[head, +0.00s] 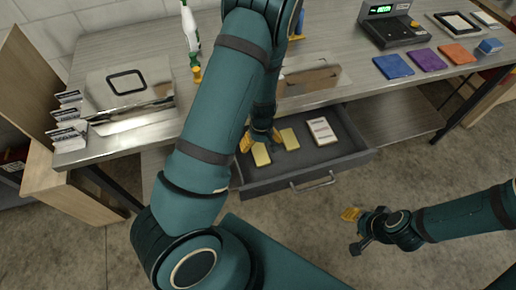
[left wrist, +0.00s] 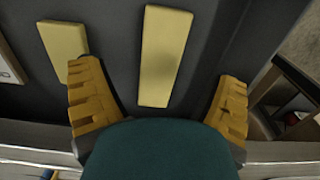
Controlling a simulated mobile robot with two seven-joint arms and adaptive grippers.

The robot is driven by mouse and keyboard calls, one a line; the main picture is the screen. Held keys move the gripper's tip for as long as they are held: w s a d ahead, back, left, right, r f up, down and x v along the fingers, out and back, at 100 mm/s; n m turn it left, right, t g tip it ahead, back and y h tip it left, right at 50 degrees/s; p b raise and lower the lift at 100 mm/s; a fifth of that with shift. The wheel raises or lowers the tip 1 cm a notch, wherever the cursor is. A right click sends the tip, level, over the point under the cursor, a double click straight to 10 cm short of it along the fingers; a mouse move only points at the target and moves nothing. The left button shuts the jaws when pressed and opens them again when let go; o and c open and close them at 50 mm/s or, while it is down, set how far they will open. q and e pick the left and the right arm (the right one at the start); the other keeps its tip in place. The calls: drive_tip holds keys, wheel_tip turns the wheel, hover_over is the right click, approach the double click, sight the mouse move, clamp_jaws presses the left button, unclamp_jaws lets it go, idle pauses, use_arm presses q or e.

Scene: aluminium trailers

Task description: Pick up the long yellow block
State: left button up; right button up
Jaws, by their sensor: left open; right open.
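The long yellow block (head: 261,155) lies in the open drawer (head: 352,152). In the left wrist view the long yellow block (left wrist: 165,55) lies between my open fingers, apart from both. A second, shorter yellow block (head: 289,139) lies beside it, and in the left wrist view this shorter block (left wrist: 63,38) is just beyond the left finger. My left gripper (head: 260,139) is open and empty over the drawer, at the long block. My right gripper (head: 354,229) is open and empty, out over the floor in front of the drawer.
A white card box (head: 321,131) lies in the drawer, right of the blocks. The drawer's front wall and handle (head: 318,180) face me. The workbench (head: 330,80) above holds a green-display device (head: 392,25), coloured packets (head: 427,58) and a bottle (head: 190,28).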

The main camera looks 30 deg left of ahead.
sight(260, 152)
use_arm(q)
drive_tip(key=shift+a+f+b, duration=0.15)
drive_tip(key=shift+f+b, duration=0.1)
drive_tip(key=shift+f, duration=1.1)
drive_tip(key=shift+a+f+b, duration=0.1)
drive_tip(key=shift+f+b, duration=0.15)
drive_tip(key=shift+f, duration=1.1)
drive_tip(key=c, duration=0.9)
